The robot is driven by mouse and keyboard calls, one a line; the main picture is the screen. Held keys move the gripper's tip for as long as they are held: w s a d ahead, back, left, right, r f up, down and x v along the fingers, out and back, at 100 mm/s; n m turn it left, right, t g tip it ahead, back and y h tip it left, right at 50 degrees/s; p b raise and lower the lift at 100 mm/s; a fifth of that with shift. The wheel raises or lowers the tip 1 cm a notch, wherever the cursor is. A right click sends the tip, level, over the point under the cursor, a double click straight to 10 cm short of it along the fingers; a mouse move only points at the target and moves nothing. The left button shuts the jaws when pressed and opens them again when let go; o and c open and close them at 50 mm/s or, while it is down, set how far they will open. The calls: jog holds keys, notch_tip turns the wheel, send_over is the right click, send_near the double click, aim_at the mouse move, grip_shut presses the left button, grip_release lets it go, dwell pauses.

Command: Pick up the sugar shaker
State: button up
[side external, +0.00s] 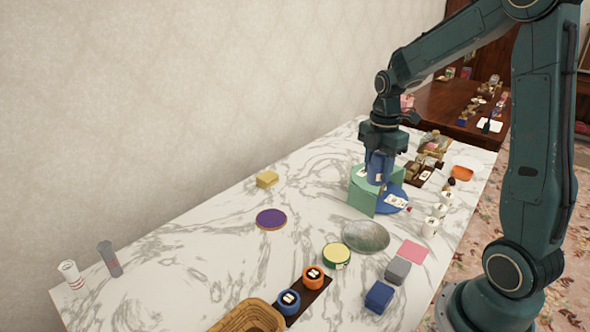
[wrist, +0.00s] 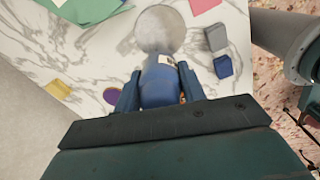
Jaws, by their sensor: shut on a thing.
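My gripper (side external: 379,152) points down over the far right part of the marble table. It is shut on a blue rounded object (side external: 376,168) with a white label, held upright in front of a green angular holder (side external: 361,194). In the wrist view the blue object (wrist: 158,82) sits between the two fingers of my gripper (wrist: 160,92). Its shape fits a shaker, but its label is too small to read. A second blue piece (side external: 391,202) with a white label shows just below it. I cannot tell whether the held object touches anything beneath.
A silver plate (side external: 366,236), green-yellow tin (side external: 337,255), white cups (side external: 430,227) and a pink square (side external: 412,252) are nearby. Grey (side external: 397,270) and blue (side external: 379,296) blocks stand near the front edge. The left middle of the marble table (side external: 190,260) is mostly clear.

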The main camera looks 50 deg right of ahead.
jog(key=shift+r, duration=1.05)
